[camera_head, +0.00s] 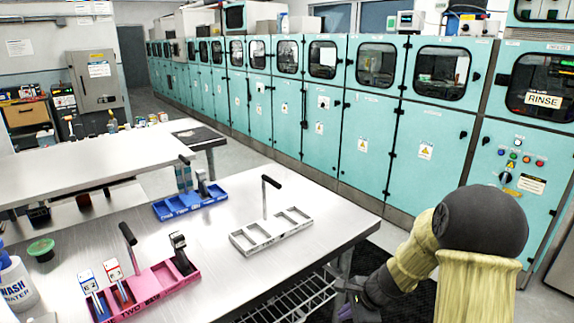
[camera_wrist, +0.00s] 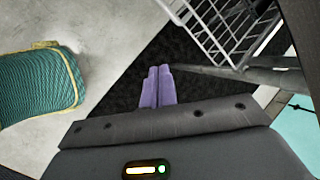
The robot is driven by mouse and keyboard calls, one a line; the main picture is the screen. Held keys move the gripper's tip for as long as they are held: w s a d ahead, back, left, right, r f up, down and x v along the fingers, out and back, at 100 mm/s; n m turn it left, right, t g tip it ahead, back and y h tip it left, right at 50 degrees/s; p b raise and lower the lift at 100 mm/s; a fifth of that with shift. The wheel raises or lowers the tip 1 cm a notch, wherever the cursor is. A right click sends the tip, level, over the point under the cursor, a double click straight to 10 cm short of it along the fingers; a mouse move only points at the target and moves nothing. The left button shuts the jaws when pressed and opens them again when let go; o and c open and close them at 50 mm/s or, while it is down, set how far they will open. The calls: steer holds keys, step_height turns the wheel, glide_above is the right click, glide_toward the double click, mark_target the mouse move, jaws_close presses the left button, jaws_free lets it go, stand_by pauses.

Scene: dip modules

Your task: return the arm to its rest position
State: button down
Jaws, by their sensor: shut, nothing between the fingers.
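My arm, with yellowish sleeve sections and a dark joint, is at the lower right in the head view, beside the right edge of the steel table (camera_head: 215,262). My gripper (camera_wrist: 157,72) shows in the wrist view as two purple fingers pressed together, with nothing between them. It points down over a dark floor mat (camera_wrist: 125,82). In the head view the gripper is mostly hidden at the bottom, near the table's wire shelf.
A wire rack (camera_wrist: 225,30) under the table is close to my gripper. The table holds a white tray (camera_head: 270,231), a blue tray (camera_head: 190,201) and a pink tray (camera_head: 160,277). Teal cabinets (camera_head: 395,140) line the back.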

steer(key=s+r+n+h, duration=0.2)
steer(key=s+r+n, duration=0.2)
steer(key=s+n, duration=0.4)
steer(key=s+r+n+h, duration=0.2)
steer(key=s+r+n, duration=0.2)
steer(key=s+n, duration=0.4)
step_height(320, 180, up, 14)
steer(key=p, duration=1.4)
steer(key=shift+s+n+g, duration=0.3)
steer(key=shift+g, duration=0.1)
steer(key=shift+a, duration=0.1)
